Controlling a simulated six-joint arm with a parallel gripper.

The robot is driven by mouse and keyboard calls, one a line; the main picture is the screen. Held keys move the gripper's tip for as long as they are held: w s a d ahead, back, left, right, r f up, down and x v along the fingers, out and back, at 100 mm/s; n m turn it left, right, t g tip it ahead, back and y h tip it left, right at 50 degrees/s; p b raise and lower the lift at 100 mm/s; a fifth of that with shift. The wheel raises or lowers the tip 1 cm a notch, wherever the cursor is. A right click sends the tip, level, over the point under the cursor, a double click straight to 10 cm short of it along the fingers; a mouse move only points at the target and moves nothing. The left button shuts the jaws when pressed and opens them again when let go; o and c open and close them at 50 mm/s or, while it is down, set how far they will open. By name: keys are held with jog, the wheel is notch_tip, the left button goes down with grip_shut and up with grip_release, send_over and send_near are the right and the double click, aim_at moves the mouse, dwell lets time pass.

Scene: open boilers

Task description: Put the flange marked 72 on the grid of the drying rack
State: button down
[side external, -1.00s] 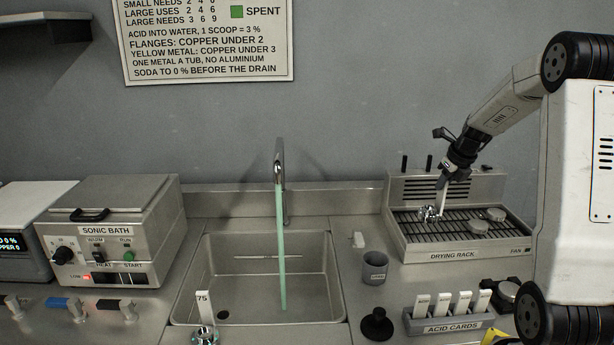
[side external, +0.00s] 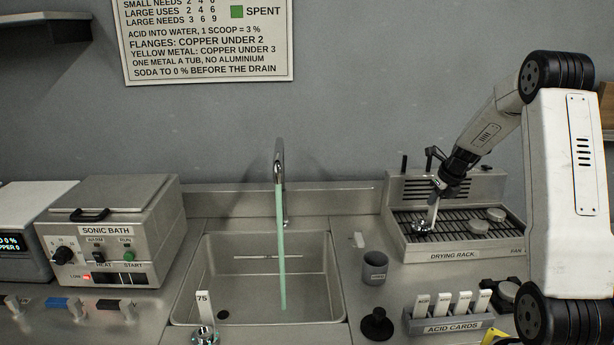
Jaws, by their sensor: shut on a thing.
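My gripper (side external: 437,190) is shut on the upper part of a pale upright tag, with a shiny metal flange (side external: 422,226) at the tag's lower end. No number on this tag is readable from here. The flange is low over the left part of the grid of the drying rack (side external: 455,254); I cannot tell whether it touches the bars. Two grey round pieces (side external: 478,227) lie on the right part of the grid.
Another flange with a tag marked 75 (side external: 203,300) stands in front of the sink (side external: 262,250), where green water runs from the tap. A grey cup (side external: 375,268), a black knob (side external: 377,325) and the acid cards holder (side external: 447,322) stand before the rack.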

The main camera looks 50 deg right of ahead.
jog(key=shift+f, duration=0.15)
jog(key=c, duration=0.7)
grip_release()
jog(key=shift+f, duration=0.1)
jog(key=shift+o, duration=0.2)
jog(key=shift+v, duration=0.85)
jog(key=v, duration=1)
jog(key=shift+s+r, duration=0.15)
jog(key=shift+r, duration=0.15)
jog(key=shift+a, duration=0.1)
